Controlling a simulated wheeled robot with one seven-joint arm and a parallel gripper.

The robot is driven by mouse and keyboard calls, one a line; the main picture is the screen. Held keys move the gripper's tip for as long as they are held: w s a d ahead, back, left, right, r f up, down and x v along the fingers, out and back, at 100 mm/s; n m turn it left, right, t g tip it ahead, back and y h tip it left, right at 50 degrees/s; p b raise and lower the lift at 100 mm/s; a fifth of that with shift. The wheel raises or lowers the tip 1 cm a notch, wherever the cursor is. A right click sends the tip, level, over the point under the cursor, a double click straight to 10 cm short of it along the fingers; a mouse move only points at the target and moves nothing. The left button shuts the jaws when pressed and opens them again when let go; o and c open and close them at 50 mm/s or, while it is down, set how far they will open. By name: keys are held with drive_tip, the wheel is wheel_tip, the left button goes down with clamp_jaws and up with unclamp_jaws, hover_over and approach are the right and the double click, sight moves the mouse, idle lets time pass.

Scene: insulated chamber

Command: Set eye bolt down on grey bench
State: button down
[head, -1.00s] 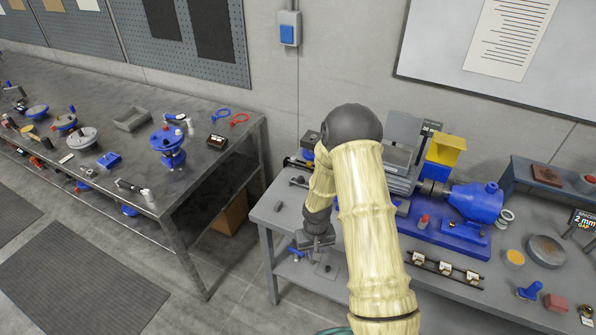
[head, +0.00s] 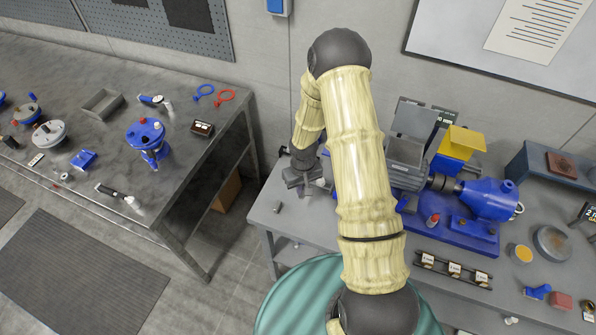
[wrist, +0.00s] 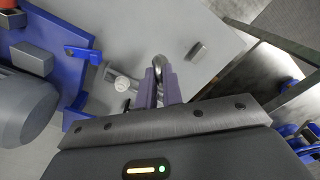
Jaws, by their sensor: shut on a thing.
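My gripper (wrist: 164,92) is shut on the eye bolt (wrist: 159,62), whose metal eye shows at the fingertips in the wrist view. The rest of the bolt is hidden between the fingers. In the head view my gripper (head: 306,186) is over the left part of the grey bench (head: 292,228); the bolt is too small to make out there. The grey bench also lies below the fingers in the wrist view (wrist: 205,22). I cannot tell whether the bolt touches it.
A small grey cylinder (head: 277,207) lies on the bench near its left edge. A blue machine (head: 485,199) and a black rack (head: 455,270) stand to the right. A dark metal table (head: 205,155) stands left, across a gap. Bare bench lies in front of my gripper.

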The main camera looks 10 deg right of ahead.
sight(301, 199)
drive_tip(key=shift+w, duration=0.15)
drive_tip(key=shift+r, duration=0.1)
wheel_tip(301, 199, down, 6)
drive_tip(key=b, duration=0.4)
drive_tip(key=shift+f+b, duration=0.2)
drive_tip(key=shift+b, duration=0.2)
drive_tip(key=shift+d+f, duration=0.1)
drive_tip(key=shift+f, duration=0.25)
drive_tip(key=shift+s+f+b, duration=0.1)
drive_tip(key=shift+s+b, duration=0.1)
drive_tip(key=shift+b, duration=0.15)
